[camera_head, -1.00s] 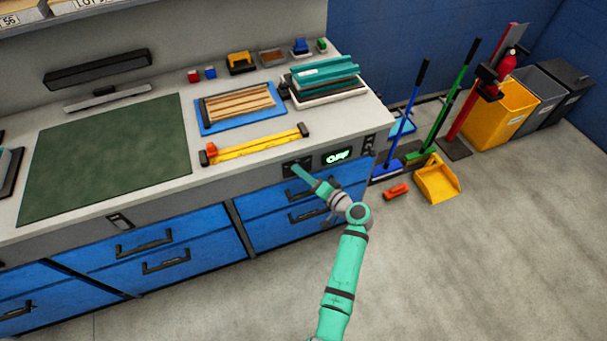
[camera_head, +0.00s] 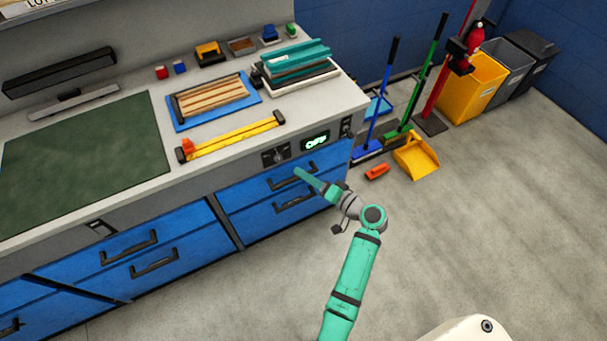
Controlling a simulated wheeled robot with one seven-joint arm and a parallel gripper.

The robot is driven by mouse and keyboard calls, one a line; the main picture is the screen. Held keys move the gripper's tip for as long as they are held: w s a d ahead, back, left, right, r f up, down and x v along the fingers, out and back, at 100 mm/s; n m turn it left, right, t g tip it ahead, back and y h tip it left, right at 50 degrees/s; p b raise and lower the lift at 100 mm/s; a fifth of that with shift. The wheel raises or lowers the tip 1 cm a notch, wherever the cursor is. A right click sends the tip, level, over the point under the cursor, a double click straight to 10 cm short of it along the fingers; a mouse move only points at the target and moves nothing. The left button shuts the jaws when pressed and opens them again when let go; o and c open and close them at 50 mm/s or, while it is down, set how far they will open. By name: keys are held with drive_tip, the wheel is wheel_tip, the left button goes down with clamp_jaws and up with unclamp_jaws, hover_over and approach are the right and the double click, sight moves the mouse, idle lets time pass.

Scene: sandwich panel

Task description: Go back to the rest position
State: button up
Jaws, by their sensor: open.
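My arm is teal and grey and rises from the bottom of the head view. My gripper (camera_head: 305,176) is at its far end, with a long teal finger pointing up and left. It is empty and open, though the side-on view hides most of the gap between the fingers. It hovers in front of the right-hand blue drawers (camera_head: 262,196), below the control panel (camera_head: 292,149) with its black knob (camera_head: 276,156) and lit "OFF" display (camera_head: 315,141). I cannot tell whether the finger touches the drawer front.
The counter holds a green mat (camera_head: 85,155), a yellow bar (camera_head: 232,136), a blue tray of wood strips (camera_head: 213,101) and a teal stack (camera_head: 296,62). An orange object (camera_head: 377,172) and yellow dustpan (camera_head: 417,156) lie on the floor.

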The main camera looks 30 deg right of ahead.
idle(0.4)
drive_tip(key=s+a+f+g+h, duration=0.2)
drive_tip(key=s+a+f+h, duration=0.2)
drive_tip(key=s+a+f, duration=0.55)
drive_tip(key=s+a+f+g+h, duration=0.15)
drive_tip(key=s+a+f, duration=0.25)
drive_tip(key=s, duration=0.4)
drive_tip(key=s+a+r+n+t, duration=0.2)
drive_tip(key=s+a+r+n, duration=0.2)
drive_tip(key=s+r, duration=0.5)
drive_tip(key=s+a+r+n+t, duration=0.2)
drive_tip(key=s+a+r+n, duration=0.2)
drive_tip(key=s+a+r, duration=0.3)
wheel_tip(320, 180, up, 5)
drive_tip(key=shift+s+r, duration=0.2)
drive_tip(key=shift+s, duration=0.7)
drive_tip(key=shift+d+h, duration=0.1)
drive_tip(key=shift+h, duration=0.15)
drive_tip(key=shift+c, duration=1.2)
drive_tip(key=shift+w, duration=0.1)
